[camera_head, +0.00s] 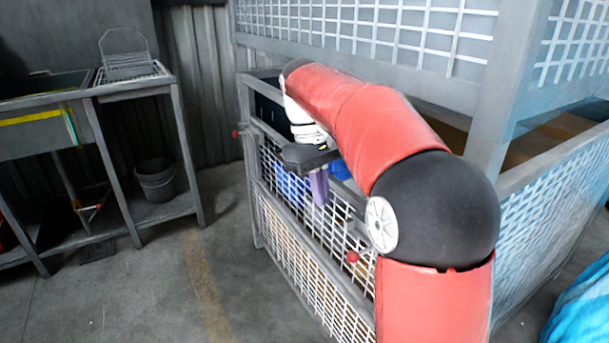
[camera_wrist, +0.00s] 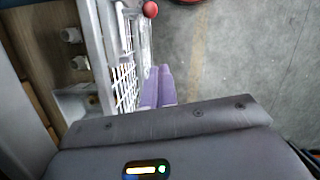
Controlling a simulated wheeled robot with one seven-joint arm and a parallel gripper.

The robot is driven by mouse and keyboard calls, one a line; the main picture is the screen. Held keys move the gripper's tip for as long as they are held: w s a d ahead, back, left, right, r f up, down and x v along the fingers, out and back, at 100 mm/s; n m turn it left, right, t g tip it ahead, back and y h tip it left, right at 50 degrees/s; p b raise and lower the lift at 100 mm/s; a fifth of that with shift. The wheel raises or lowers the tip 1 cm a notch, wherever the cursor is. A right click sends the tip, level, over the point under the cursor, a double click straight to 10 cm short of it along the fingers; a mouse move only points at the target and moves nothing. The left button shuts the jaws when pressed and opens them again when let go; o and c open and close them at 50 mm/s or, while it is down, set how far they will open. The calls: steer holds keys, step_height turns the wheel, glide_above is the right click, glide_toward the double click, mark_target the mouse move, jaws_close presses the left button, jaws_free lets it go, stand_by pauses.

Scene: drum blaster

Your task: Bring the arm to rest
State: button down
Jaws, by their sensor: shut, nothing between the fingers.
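My red arm reaches up from the bottom right of the head view and bends over in front of a grey cage with white mesh (camera_head: 318,288). My gripper (camera_head: 319,188) hangs from its end, pointing down close to the mesh front, with purple fingers. In the wrist view the fingers of my gripper (camera_wrist: 160,85) lie side by side, shut and empty. The mesh also shows just left of them in the wrist view (camera_wrist: 124,80). I cannot tell whether the fingers touch it.
Red knobs (camera_head: 352,257) stick out from the cage front. Blue items (camera_head: 290,186) show inside the cage behind the gripper. A metal workbench (camera_head: 150,85) with a grey bucket (camera_head: 155,180) on its lower shelf stands at left. The concrete floor (camera_head: 190,265) between them is clear.

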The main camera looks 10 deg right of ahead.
steer(key=s+f+m+t, duration=0.3)
steer(key=s+f+t, duration=0.1)
steer(key=s, duration=0.6)
steer(key=s+f+m+t+y, duration=0.1)
steer(key=s+f+t, duration=0.3)
steer(key=s, duration=0.7)
steer(key=shift+s+d+f+m, duration=0.2)
steer(key=shift+d+f+m, duration=0.1)
steer(key=shift+m, duration=0.6)
